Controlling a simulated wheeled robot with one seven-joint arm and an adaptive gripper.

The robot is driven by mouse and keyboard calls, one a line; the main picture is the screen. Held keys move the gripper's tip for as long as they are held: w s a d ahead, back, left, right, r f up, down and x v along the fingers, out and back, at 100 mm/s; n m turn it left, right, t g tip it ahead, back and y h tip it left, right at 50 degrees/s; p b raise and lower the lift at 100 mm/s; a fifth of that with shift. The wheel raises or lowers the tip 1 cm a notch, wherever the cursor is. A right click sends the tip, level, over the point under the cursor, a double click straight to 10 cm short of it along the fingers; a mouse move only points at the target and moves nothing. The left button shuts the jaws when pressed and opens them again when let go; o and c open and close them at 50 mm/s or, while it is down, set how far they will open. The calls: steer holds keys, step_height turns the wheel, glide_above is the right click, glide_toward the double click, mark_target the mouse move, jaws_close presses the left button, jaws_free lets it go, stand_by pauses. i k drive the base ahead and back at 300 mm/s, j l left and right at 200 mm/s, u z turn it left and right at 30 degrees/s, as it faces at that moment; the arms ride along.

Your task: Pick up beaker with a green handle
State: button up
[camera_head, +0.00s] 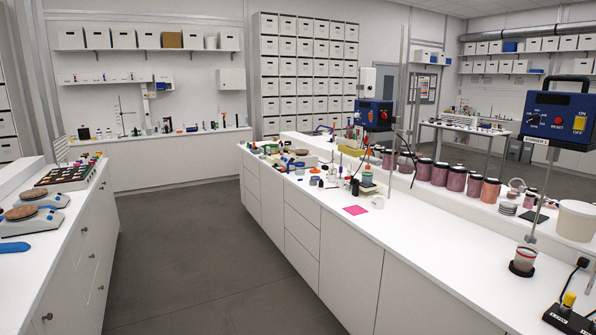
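I cannot make out a beaker with a green handle for certain. A small clear cup or beaker with a reddish band (524,259) stands on a dark round base at the right of the long white bench (440,255); no green handle shows on it. A small green-topped vessel (367,179) stands at mid bench among small jars, too small to tell if it has a handle. My gripper is not in view.
A row of pink and red pigment jars (456,179) lines the bench's back, with a white tub (577,220) at right. A pink sheet (355,210) lies near the front edge. The grey floor (200,255) between this bench and the left counter (60,250) is clear.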

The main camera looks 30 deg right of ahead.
mark_target(274, 147)
steer(key=i+j+z, duration=0.1)
steer(key=i, duration=3.25)
steer(key=i+z, duration=0.2)
steer(key=i, duration=0.5)
steer(key=i+z, duration=0.2)
steer(key=i, duration=0.55)
steer(key=i+j+z, duration=0.2)
steer(key=i, duration=0.5)
steer(key=i+z, duration=0.15)
steer(key=i, duration=0.35)
steer(key=i+j+z, duration=0.15)
steer(key=i, duration=0.35)
steer(key=i+j+z, duration=0.15)
steer(key=i, duration=0.35)
steer(key=i+j+z, duration=0.15)
steer(key=i, duration=0.35)
steer(key=i+j, duration=0.1)
steer(key=i, duration=0.2)
steer(key=i+j, duration=0.1)
steer(key=i, duration=0.2)
